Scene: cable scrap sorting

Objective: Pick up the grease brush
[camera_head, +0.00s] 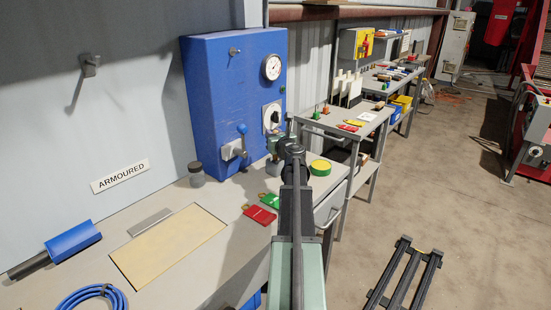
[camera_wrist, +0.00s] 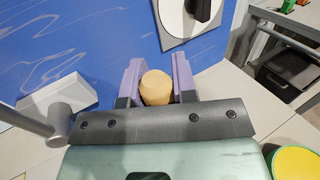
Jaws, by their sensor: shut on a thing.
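In the wrist view my gripper (camera_wrist: 157,80) has its two purple fingers closed on either side of a tan, rounded piece, which I take to be the handle end of the grease brush (camera_wrist: 156,88). The bristles are hidden in this view. In the head view my arm stretches away over the bench, and its end is in front of the blue machine's lower right corner. The arm hides most of the gripper there, and I cannot make out the brush.
The blue machine (camera_head: 215,95) with gauge and dial stands close behind my gripper. A yellow-green roll (camera_head: 320,167) lies right of it. Red (camera_head: 260,215) and green tags, a tan panel (camera_head: 165,245) and a blue cable coil (camera_head: 92,295) lie on the bench. Further benches recede behind.

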